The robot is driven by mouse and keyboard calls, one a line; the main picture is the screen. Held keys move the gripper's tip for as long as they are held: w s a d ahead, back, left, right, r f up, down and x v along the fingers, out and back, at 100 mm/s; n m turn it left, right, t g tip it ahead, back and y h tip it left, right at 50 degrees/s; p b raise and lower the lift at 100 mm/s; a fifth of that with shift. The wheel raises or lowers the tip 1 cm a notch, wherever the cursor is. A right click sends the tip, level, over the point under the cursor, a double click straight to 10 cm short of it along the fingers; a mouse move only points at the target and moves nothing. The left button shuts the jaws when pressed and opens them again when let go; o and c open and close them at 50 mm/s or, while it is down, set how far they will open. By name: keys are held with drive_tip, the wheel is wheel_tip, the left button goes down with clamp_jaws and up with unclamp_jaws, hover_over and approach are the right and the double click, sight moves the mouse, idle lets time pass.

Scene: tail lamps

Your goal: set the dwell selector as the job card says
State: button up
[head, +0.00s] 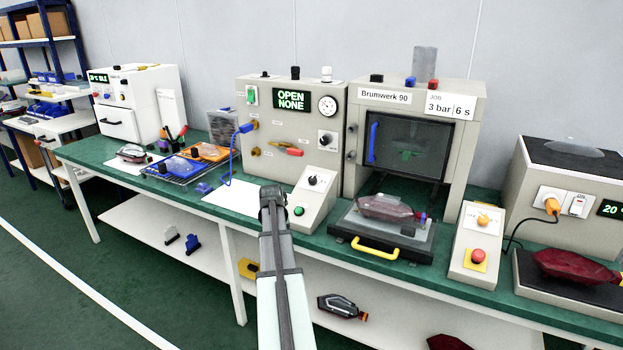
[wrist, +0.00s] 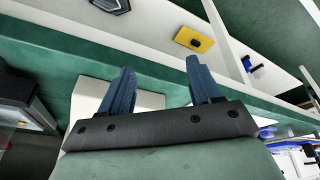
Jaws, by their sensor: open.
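The job card (head: 450,105) on the upper right of the Brumwerk 90 press (head: 462,160) reads "3 bar | 6 s". A sloped beige box (head: 318,205) on the bench has a dark knob (head: 312,180) and a green button (head: 299,211). Another dark knob (head: 326,139) is on the grey cabinet (head: 262,168) under a gauge. I cannot tell which knob is the dwell selector, nor read their scales. My gripper (head: 271,192) is just left of the sloped box. In the wrist view my gripper (wrist: 161,78) has its blue fingers apart and nothing between them.
The cabinet display (head: 291,99) reads "OPEN NONE". A tray with a yellow handle (head: 376,248) holds a dark red lamp (head: 385,207) before the press. A box with a red button (head: 478,256) stands right of it. White paper (head: 237,201) lies left of my gripper.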

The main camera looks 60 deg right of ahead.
drive_tip(key=m+h, duration=0.2)
approach(312, 178)
drive_tip(key=w+a+f, duration=0.1)
drive_tip(key=a+f, duration=0.1)
drive_tip(key=a, duration=0.4)
wheel_tip(312, 178, up, 6)
drive_tip(key=w+d, duration=0.1)
drive_tip(key=d, duration=0.2)
drive_tip(key=shift+m+g+y, duration=0.3)
drive_tip(key=shift+m+g, duration=0.6)
drive_tip(key=x, duration=0.4)
drive_tip(key=d+x, duration=0.1)
drive_tip(key=x, duration=0.8)
drive_tip(key=shift+s+d, duration=0.2)
drive_tip(key=shift+d, duration=0.15)
drive_tip(key=c, duration=1)
